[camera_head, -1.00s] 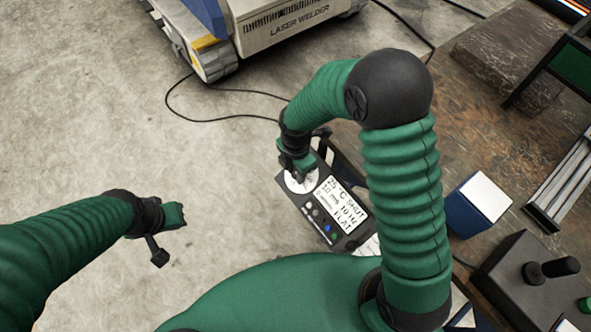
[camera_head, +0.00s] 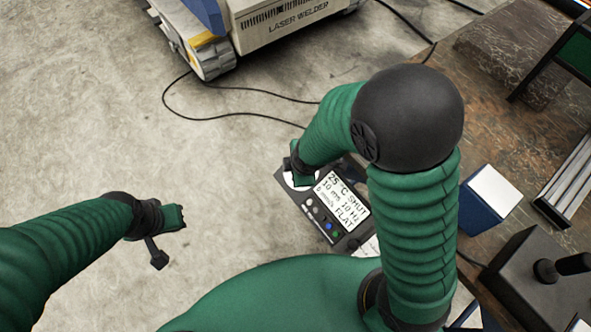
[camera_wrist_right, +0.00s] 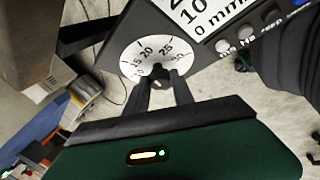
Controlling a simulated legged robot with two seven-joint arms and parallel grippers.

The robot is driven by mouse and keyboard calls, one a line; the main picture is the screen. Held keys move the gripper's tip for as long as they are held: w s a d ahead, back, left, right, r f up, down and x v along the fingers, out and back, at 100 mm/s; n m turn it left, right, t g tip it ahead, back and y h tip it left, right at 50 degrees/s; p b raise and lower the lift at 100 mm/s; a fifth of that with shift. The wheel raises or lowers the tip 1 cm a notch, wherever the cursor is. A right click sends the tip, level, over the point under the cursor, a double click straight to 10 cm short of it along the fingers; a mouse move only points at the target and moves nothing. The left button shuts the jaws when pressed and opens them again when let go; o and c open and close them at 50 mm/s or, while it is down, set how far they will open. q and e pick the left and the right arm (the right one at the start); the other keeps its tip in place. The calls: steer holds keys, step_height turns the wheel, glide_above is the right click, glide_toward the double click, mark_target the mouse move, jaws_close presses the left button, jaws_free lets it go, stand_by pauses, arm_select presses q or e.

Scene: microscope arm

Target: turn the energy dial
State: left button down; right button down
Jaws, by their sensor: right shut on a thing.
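The energy dial is a white disc (camera_wrist_right: 146,52) with black numbers such as 15, 20 and 25, set in a dark control panel (camera_head: 331,238). A small dark knob (camera_wrist_right: 161,71) sits at its centre. My right gripper (camera_wrist_right: 160,79) is shut on the knob, one finger on each side. In the head view my right gripper (camera_head: 301,177) covers most of the dial, and only a white edge (camera_head: 289,180) shows. My left gripper (camera_head: 177,217) hangs over bare floor, away from the panel. Its jaws are too small to judge.
The panel's white display (camera_head: 341,199) and several buttons lie beside the dial. A blue and white box (camera_head: 487,200) and a black joystick box (camera_head: 540,285) stand on the brown table (camera_head: 500,135). The laser welder (camera_head: 285,22) stands behind, with cables on the floor.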

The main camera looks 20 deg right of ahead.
steer(key=shift+d, duration=0.15)
steer(key=c, duration=1.5)
jaws_free()
steer(key=o, duration=0.4)
steer(key=shift+d, duration=0.1)
steer(key=shift+r, duration=0.2)
steer(key=p+v, duration=0.6)
steer(key=v, duration=1)
steer(key=shift+s+r, duration=0.1)
steer(key=shift+s, duration=0.05)
